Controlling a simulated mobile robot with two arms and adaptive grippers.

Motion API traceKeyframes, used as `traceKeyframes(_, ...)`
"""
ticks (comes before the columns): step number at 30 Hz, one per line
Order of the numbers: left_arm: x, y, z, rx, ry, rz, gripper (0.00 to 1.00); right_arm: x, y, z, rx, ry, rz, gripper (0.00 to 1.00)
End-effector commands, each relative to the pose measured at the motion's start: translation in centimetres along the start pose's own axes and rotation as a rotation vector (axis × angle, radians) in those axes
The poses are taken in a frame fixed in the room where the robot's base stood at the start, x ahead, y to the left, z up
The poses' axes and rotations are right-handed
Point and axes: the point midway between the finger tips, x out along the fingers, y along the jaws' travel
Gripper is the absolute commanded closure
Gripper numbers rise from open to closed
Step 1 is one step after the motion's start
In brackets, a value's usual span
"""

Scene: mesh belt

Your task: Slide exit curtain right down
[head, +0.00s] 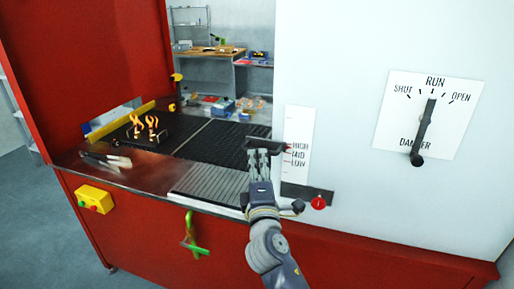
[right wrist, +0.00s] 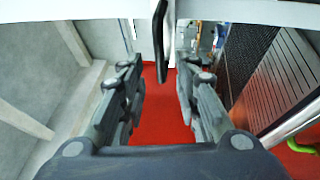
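The exit curtain right appears to be at the right end of the mesh belt, with a dark bar-like handle (head: 262,140) beside a white HIGH, MID, LOW scale (head: 299,130). The bar stands near the upper labels; its exact mark is hard to read. My right gripper (head: 264,154) is just in front of the bar and partly covers it. In the right wrist view my right gripper (right wrist: 161,75) has its fingers apart, with a black handle (right wrist: 159,40) showing between and beyond the tips. Contact cannot be told. My left gripper is not in view.
The dark mesh belt (head: 188,140) runs left of my right arm, with flames (head: 146,124) at its far left. Silver tongs (head: 106,160) lie on the counter. A red knob (head: 318,202) and black lever (head: 299,207) sit right of my wrist. A large dial (head: 424,128) is on the white wall.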

Motion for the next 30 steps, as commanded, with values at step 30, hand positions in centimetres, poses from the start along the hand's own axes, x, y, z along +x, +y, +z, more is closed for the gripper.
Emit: traceKeyframes(30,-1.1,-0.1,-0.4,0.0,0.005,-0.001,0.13,5.3,-0.1,0.0,0.002,0.0,-0.001,1.0)
